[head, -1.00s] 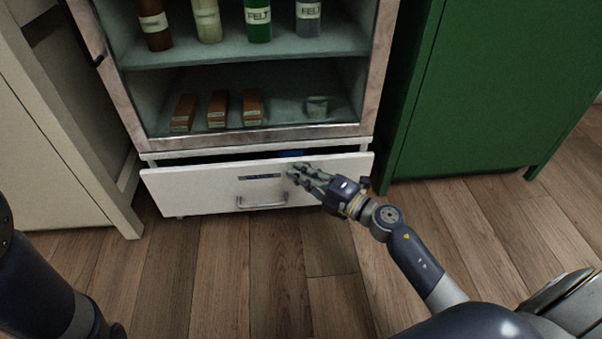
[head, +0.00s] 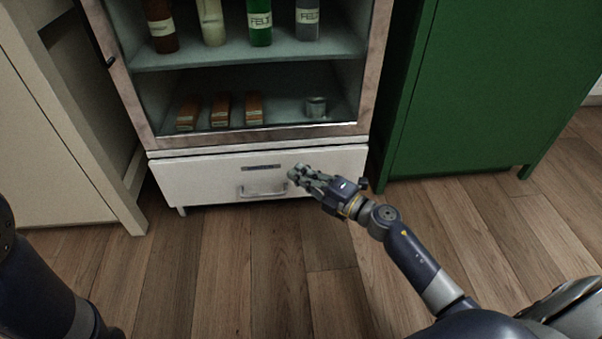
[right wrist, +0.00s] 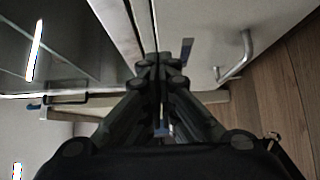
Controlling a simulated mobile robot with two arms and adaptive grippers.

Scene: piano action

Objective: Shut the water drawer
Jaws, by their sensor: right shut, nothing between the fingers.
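The water drawer (head: 215,178) is the white drawer at the bottom of the glass-fronted cabinet. In the head view its front sits close against the cabinet body, with only a thin line along its top edge. It has a small label (head: 261,167) and a metal bar handle (head: 264,191); the handle also shows in the right wrist view (right wrist: 236,58). My right gripper (head: 296,173) is shut and empty, its fingertips at the drawer front, right of the label and above the handle. I cannot tell if they touch it. My left gripper is out of view.
The cabinet's glass door (head: 250,135) is above the drawer, with bottles, brown blocks and a small cup (head: 316,107) behind it. A green cabinet (head: 470,90) stands on the right, a cream one (head: 60,150) on the left. The wooden floor (head: 270,270) in front is clear.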

